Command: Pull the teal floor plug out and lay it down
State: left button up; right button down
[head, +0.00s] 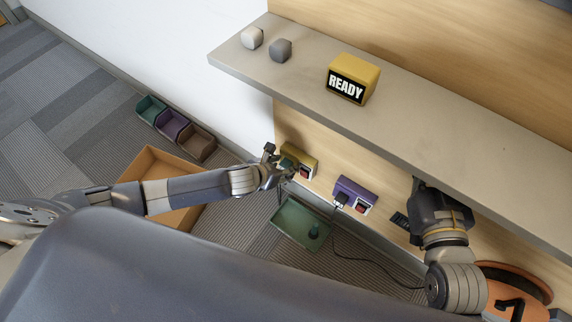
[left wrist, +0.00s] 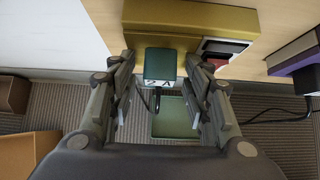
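In the head view the yellow box (head: 305,158) is low on the panel. My left gripper (left wrist: 160,72) is open, with one finger on each side of the plug and a visible gap to each; it also shows in the head view (head: 277,166). A dark cable hangs below the plug. A green tray (head: 290,240) lies on the floor below, with a small dark green object in it. My right gripper (head: 418,190) is partly hidden by the shelf.
A purple socket box (head: 352,188) with a black plug (head: 341,199) and trailing cable is to the right. A cardboard box (head: 150,165) and several small bins (head: 173,126) stand at left. The grey shelf (head: 420,110) overhangs and carries a yellow READY box (head: 364,72).

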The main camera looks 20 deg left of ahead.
pick_arm(q)
jog(key=c, duration=0.9)
grip_shut()
pick_arm(e)
jog(key=shift+r, duration=0.25)
jog(key=shift+w, duration=0.1)
pick_arm(q)
jog(key=shift+s, duration=0.1)
pick_arm(e)
jog(key=shift+f, duration=0.15)
jog(key=shift+f, duration=0.1)
pick_arm(q)
jog(key=shift+s+a, duration=0.1)
pick_arm(e)
jog(key=shift+s+d+f+g, duration=0.1)
jog(key=shift+s+f+g, duration=0.15)
jog(key=shift+f+g, duration=0.25)
pick_arm(q)
jog(key=shift+s+a+p, duration=0.1)
jog(key=shift+s+p, duration=0.25)
jog(key=shift+s, duration=0.05)
pick_arm(e)
jog(key=shift+s+d+f+g, duration=0.1)
jog(key=shift+f+g, duration=0.1)
jog(key=shift+f, duration=0.25)
jog(key=shift+s+d+f+g, duration=0.1)
jog(key=shift+f+g, duration=0.1)
jog(key=shift+f, duration=0.2)
